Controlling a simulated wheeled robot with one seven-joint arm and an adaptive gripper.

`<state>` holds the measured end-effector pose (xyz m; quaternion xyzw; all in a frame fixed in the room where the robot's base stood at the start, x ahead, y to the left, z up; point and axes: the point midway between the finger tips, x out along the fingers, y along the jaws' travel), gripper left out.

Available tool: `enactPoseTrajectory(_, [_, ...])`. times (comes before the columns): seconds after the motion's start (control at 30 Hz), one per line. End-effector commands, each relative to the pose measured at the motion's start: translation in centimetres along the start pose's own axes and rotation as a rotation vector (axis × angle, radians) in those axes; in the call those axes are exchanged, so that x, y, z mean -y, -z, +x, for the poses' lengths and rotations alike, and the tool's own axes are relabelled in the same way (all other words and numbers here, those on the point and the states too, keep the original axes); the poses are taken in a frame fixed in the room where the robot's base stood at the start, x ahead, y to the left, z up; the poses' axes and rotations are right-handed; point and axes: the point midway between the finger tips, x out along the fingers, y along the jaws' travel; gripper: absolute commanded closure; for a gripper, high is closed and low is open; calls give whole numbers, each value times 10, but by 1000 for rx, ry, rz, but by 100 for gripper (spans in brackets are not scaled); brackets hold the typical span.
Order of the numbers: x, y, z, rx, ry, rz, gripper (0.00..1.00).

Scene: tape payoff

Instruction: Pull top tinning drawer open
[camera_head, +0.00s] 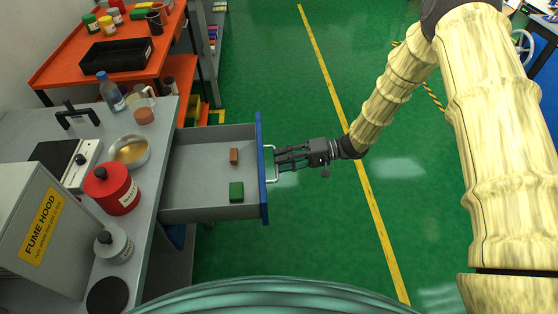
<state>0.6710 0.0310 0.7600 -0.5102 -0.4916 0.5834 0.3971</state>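The top tinning drawer (215,212) stands pulled out from the grey bench, to the right of it. Its blue front (263,195) carries a pale handle (270,177) on the outer side. Inside the drawer lie a small brown block (234,156) and a green block (236,191). My gripper (278,160) is at the handle, reaching in from the right, with its fingers level with the upper part of the handle. I cannot tell whether the fingers are closed on the handle or only around it.
The grey bench (68,123) holds a red can (111,189), a metal bowl (129,152), a bottle (111,92) and a fume hood box (45,230). An orange table (65,68) with a black tray (115,56) stands behind. Green floor (310,230) right of the drawer is clear.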

Motion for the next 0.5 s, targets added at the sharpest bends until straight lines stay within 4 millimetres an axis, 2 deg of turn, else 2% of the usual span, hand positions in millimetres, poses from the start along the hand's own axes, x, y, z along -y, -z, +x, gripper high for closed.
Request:
enactPoseTrajectory(0.3, [-1, 1, -61, -6, -1, 0, 70])
enactPoseTrajectory(0.5, [0, 1, -86, -5, -1, 0, 70])
